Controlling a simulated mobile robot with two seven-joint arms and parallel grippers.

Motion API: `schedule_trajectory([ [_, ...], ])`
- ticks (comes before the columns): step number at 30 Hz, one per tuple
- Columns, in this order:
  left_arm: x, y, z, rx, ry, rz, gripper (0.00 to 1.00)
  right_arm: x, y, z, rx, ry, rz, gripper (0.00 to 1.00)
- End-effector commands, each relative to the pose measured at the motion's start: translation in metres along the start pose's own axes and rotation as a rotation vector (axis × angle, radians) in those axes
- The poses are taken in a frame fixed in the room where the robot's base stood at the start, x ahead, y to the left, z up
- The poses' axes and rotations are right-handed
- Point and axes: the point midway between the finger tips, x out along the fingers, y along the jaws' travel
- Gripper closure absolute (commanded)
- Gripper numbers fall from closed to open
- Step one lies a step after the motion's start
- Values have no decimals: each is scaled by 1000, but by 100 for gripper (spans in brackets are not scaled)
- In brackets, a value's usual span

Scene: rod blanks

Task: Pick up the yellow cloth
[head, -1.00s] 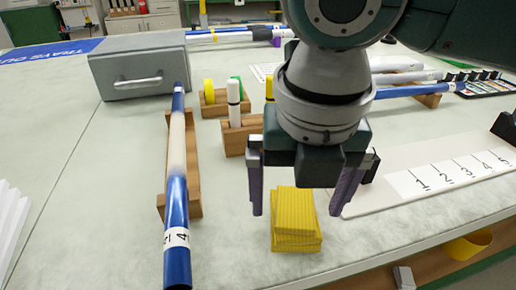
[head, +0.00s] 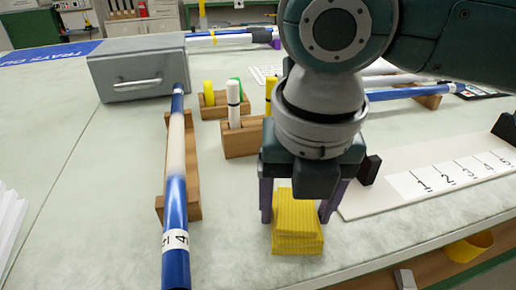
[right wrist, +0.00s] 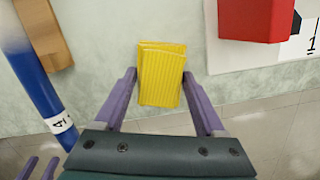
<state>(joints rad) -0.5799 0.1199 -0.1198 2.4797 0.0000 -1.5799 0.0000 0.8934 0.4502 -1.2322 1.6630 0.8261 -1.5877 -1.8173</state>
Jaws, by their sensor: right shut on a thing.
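The yellow cloth (head: 297,228) is a folded, ribbed stack lying on the pale green table near its front edge. In the right wrist view the cloth (right wrist: 160,76) lies between the purple fingers. My right gripper (head: 296,216) points down with one finger on each side of the cloth and is shut on it. The cloth still appears to rest on the table. Two purple fingertips of my left gripper (right wrist: 38,168) show at the lower left of the right wrist view, apart, with nothing seen between them.
A blue and white rod (head: 175,215) lies on a wooden rack to the left. A grey box (head: 137,70) with a handle and a wooden holder (head: 242,140) with markers stand behind. A white numbered board (head: 425,175) lies to the right. A red block (right wrist: 257,20) shows in the wrist view.

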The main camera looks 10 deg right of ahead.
Motion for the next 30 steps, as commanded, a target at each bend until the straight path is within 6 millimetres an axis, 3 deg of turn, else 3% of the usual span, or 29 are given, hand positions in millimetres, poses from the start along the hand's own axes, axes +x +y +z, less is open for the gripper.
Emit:
schedule_trajectory([
  [3, 0, 0, 0, 0, 0, 0, 50, 0, 0, 0, 0, 0, 0, 82],
  [11, -1, 0, 0, 0, 1, 0, 50, -2, 0, 0, 0, -1, 1, 83],
  [17, -7, 0, -2, 0, 1, 0, 50, -19, 0, 4, -1, -3, 2, 83],
  [23, -20, -1, -7, 0, 1, 0, 50, -66, 0, 11, -1, -5, 3, 83],
  [30, -37, -1, -12, 0, 1, 0, 50, -139, 1, 22, -2, -5, 3, 83],
])
